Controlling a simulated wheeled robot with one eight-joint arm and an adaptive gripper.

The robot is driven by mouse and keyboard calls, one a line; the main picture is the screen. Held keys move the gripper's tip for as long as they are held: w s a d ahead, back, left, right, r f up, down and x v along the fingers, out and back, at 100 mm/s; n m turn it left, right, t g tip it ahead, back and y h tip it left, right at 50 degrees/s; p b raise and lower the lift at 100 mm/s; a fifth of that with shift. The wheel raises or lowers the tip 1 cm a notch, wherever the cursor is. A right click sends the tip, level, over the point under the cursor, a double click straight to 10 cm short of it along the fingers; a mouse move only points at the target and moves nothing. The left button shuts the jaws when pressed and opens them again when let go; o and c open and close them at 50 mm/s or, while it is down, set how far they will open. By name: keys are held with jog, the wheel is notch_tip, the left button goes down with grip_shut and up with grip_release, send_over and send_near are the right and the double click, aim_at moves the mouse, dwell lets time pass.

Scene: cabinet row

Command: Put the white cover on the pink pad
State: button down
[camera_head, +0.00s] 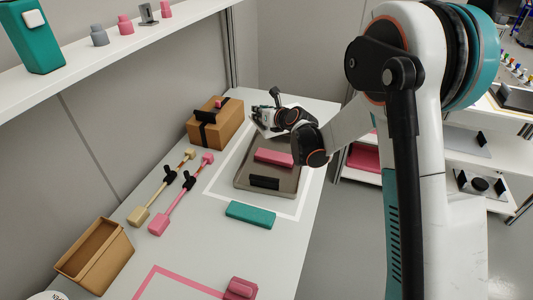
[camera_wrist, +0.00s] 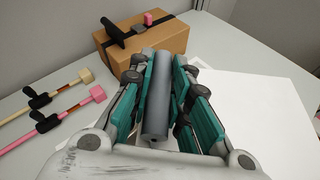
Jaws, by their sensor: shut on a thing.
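My gripper (camera_head: 279,113) is shut on a grey rounded bar (camera_wrist: 157,95) above the far end of the table. A white flat panel (camera_wrist: 265,120), apparently the white cover, spreads right of the fingers in the wrist view; the bar looks like its handle, but their join is hidden. In the head view only a little white shows under the gripper. A pink outline (camera_head: 158,268) is marked on the near table, and a flat pink piece (camera_head: 362,158) lies on the right shelf. I cannot tell which is the pink pad.
A grey tray (camera_head: 246,182) with a pink bar (camera_head: 273,157) lies nearer than the gripper. A cardboard box (camera_head: 226,128) stands left of the gripper. A teal block (camera_head: 251,215), pink block (camera_head: 240,289), two mallet-like tools and an open brown bin (camera_head: 99,262) occupy the table.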

notch_tip(320, 180, down, 17)
jog(key=b, duration=0.5)
jog(key=shift+f+b, duration=0.35)
jog(key=shift+b, duration=0.1)
jog(key=c, duration=1.5)
grip_release()
jog(key=shift+r, duration=0.1)
jog(key=shift+r+p, duration=0.25)
jog(key=shift+p, duration=0.1)
jog(key=p+v, duration=0.3)
jog(key=v, duration=0.9)
jog(key=shift+r, duration=0.1)
